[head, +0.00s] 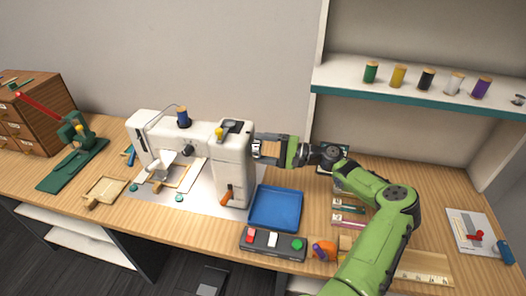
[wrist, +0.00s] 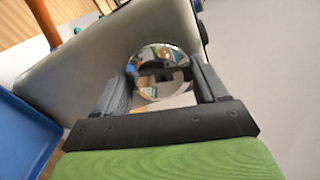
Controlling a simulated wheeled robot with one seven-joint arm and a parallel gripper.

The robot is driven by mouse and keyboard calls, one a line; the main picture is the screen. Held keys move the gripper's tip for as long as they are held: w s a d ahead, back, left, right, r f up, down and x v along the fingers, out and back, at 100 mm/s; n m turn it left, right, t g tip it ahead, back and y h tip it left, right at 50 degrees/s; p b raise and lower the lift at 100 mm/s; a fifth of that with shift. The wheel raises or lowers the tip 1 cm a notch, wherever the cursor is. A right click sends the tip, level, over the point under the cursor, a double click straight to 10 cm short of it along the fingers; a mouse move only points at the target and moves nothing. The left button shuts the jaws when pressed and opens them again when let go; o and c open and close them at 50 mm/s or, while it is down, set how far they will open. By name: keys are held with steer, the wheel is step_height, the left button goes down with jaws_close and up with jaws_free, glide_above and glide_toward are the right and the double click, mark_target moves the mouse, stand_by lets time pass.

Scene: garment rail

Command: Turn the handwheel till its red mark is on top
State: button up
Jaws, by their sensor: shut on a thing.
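The white sewing machine (head: 234,165) stands on the table left of centre. Its handwheel (wrist: 158,72) shows in the wrist view as a shiny, mirror-like round part at the machine's end. My gripper (head: 262,148) reaches in from the right at the upper part of that end. In the wrist view my gripper (wrist: 162,88) has one finger on each side of the handwheel and is shut on it. In the head view the handwheel is mostly hidden by the fingers. I cannot make out the red mark in either view.
A blue tray (head: 275,208) and a dark switch box (head: 272,244) lie in front of my gripper. A shelf (head: 420,95) with several thread spools hangs at the upper right. A green lever tool (head: 75,150) stands at the left. An orange handle (head: 226,198) sits low on the machine.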

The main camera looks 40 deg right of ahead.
steer(key=n+b, duration=0.3)
steer(key=n, duration=0.3)
steer(key=shift+f+b, duration=0.2)
steer(key=shift+b, duration=0.15)
steer(key=n+b, duration=0.3)
steer(key=n, duration=0.3)
steer(key=shift+r+b, duration=0.15)
steer(key=shift+b, duration=0.25)
steer(key=shift+s, duration=0.1)
steer(key=o, duration=1)
steer(key=shift+r, duration=0.15)
steer(key=shift+o, duration=0.2)
steer(key=p+v, duration=0.3)
steer(key=v, duration=1.2)
steer(key=shift+s+d, duration=0.2)
steer(key=shift+s, duration=0.05)
